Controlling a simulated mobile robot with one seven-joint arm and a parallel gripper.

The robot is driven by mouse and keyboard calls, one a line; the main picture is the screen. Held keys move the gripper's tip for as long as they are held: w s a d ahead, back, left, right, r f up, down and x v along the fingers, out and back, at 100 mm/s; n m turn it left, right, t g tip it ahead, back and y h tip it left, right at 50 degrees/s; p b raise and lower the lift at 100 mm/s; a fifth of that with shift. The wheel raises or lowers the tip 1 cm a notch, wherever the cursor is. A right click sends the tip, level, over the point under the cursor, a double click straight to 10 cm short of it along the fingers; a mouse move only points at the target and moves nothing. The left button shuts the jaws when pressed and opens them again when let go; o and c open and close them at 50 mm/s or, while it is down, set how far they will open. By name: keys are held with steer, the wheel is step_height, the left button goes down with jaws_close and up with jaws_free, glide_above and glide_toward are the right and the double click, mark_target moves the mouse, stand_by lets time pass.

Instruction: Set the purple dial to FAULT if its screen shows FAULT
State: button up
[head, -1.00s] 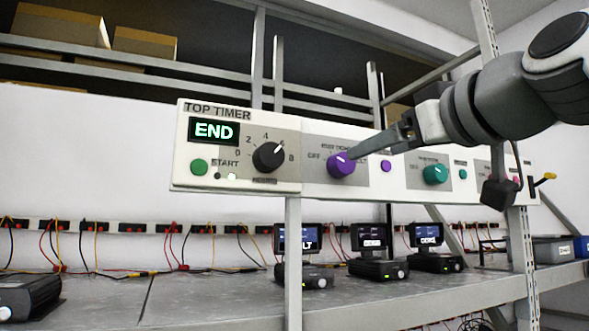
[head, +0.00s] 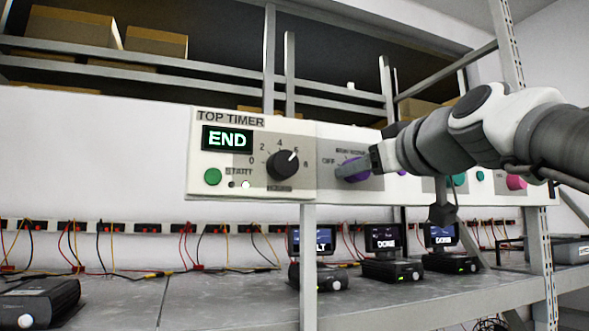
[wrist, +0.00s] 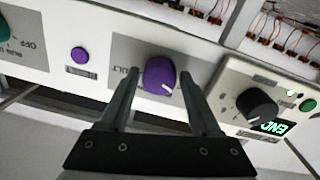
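The purple dial (head: 358,177) is on the front of the long white panel, right of the top timer. It also shows in the wrist view (wrist: 159,77), with its white mark pointing to the lower right and "ULT" lettering to its left. My gripper (head: 344,170) is at the dial; in the wrist view its open fingers (wrist: 160,82) stand on either side, with small gaps visible. The leftmost screen (head: 297,240), below the dial, shows letters ending in "LT"; a post hides the rest. Two screens to its right read DONE (head: 383,238) (head: 440,235).
The top timer (head: 250,152) reads END and has a black dial (head: 284,164) and green button (head: 213,177). A grey post (head: 308,255) stands below the panel. A purple button (wrist: 79,55) is beside the dial. My arm covers much of the panel's right side.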

jaws_close()
steer(key=m, duration=1.1)
steer(key=shift+m+g, duration=0.3)
steer(key=shift+m, duration=0.1)
stand_by(0.5)
steer(key=shift+o, duration=1.8)
jaws_free()
